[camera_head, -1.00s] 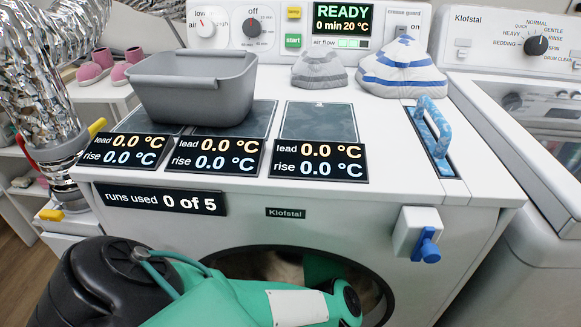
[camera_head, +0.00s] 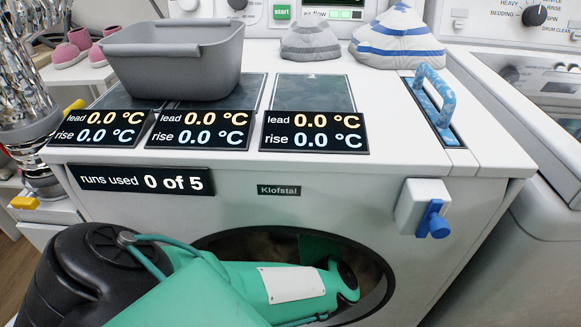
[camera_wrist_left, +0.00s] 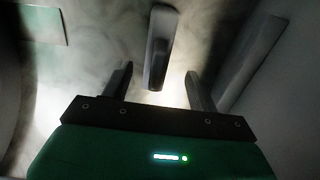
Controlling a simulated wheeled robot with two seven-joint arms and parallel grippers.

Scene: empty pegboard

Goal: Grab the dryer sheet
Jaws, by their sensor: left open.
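In the left wrist view my left gripper (camera_wrist_left: 160,70) is open, its two dark fingers apart inside the dim dryer drum. A grey bar-like piece (camera_wrist_left: 159,45) stands beyond and between the fingertips; I cannot tell whether it touches them. A flat, pale greenish patch with a straight edge (camera_wrist_left: 45,24) shows at the upper left; I cannot tell whether it is the dryer sheet. No dryer sheet is clearly recognisable in either view. In the head view my left arm reaches into the round opening of the dryer (camera_head: 240,205), and its gripper is hidden there.
Another grey bar (camera_wrist_left: 248,62) slants at the right inside the drum. A grey tub (camera_head: 175,75), a grey striped cap (camera_head: 312,42) and a blue striped cap (camera_head: 398,42) sit on the dryer top. A blue handle (camera_head: 436,100) and a white box with a blue knob (camera_head: 425,207) are at the right.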

